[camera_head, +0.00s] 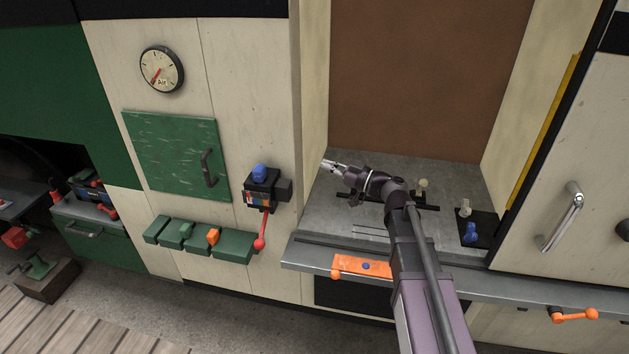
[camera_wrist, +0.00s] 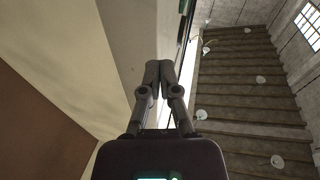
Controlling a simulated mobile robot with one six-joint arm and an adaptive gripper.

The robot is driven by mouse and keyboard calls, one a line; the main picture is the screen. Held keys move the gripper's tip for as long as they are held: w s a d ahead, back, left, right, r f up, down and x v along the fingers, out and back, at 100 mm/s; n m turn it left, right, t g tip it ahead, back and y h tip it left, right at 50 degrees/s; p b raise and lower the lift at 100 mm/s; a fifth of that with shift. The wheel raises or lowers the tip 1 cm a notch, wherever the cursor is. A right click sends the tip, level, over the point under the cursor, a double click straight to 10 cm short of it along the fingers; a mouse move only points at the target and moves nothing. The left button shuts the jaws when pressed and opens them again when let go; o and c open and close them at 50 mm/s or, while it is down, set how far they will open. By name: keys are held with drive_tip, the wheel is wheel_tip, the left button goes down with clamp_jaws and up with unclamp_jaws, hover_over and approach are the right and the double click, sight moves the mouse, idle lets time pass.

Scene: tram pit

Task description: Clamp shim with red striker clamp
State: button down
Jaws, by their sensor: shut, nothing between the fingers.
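My gripper (camera_head: 328,164) is shut and empty. It is held above the left part of the grey bench in the recess, its tips pointing left toward the recess's side wall. In the wrist view my gripper (camera_wrist: 158,68) has its fingertips together, with no part of the bench visible. A red ball-ended lever (camera_head: 260,243) hangs below a dark box with a blue knob (camera_head: 260,172) on the cream panel, left of my gripper and apart from it. I cannot tell whether this lever is the red striker clamp. I cannot make out the shim for certain.
The grey bench (camera_head: 330,215) carries thin dark rods, a black bar and a blue knobbed piece (camera_head: 470,232). An orange plate with a lever (camera_head: 362,267) is on its front edge. Green blocks (camera_head: 232,247) and a green door (camera_head: 165,150) are left.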

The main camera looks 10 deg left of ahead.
drive_tip(key=w+d+r+m+t+h, duration=0.2)
drive_tip(key=w+d+m+t+h, duration=0.5)
drive_tip(key=d+m+t+h, duration=0.35)
drive_tip(key=s+d+f+m+g+h, duration=0.1)
drive_tip(key=d+f+m+h, duration=0.3)
drive_tip(key=d, duration=0.3)
drive_tip(key=s+d+f+m+h, duration=0.1)
drive_tip(key=d+f+m+h, duration=0.1)
drive_tip(key=d+f+h, duration=0.3)
drive_tip(key=s+d+f+g, duration=0.1)
drive_tip(key=s+f+g, duration=0.3)
drive_tip(key=s, duration=0.1)
drive_tip(key=s+d+f+g, duration=0.1)
drive_tip(key=s+f+g, duration=0.3)
drive_tip(key=s, duration=0.2)
drive_tip(key=s+d+f+g, duration=0.2)
drive_tip(key=s+f+g, duration=0.2)
drive_tip(key=s, duration=0.2)
drive_tip(key=shift+s+f+g, duration=0.25)
drive_tip(key=shift+f, duration=0.15)
drive_tip(key=s+a+n+g+y, duration=0.1)
drive_tip(key=s+a+g, duration=0.1)
drive_tip(key=s, duration=0.4)
drive_tip(key=shift+s+f+g, duration=0.15)
drive_tip(key=shift+f+g, duration=0.3)
drive_tip(key=shift+g, duration=0.15)
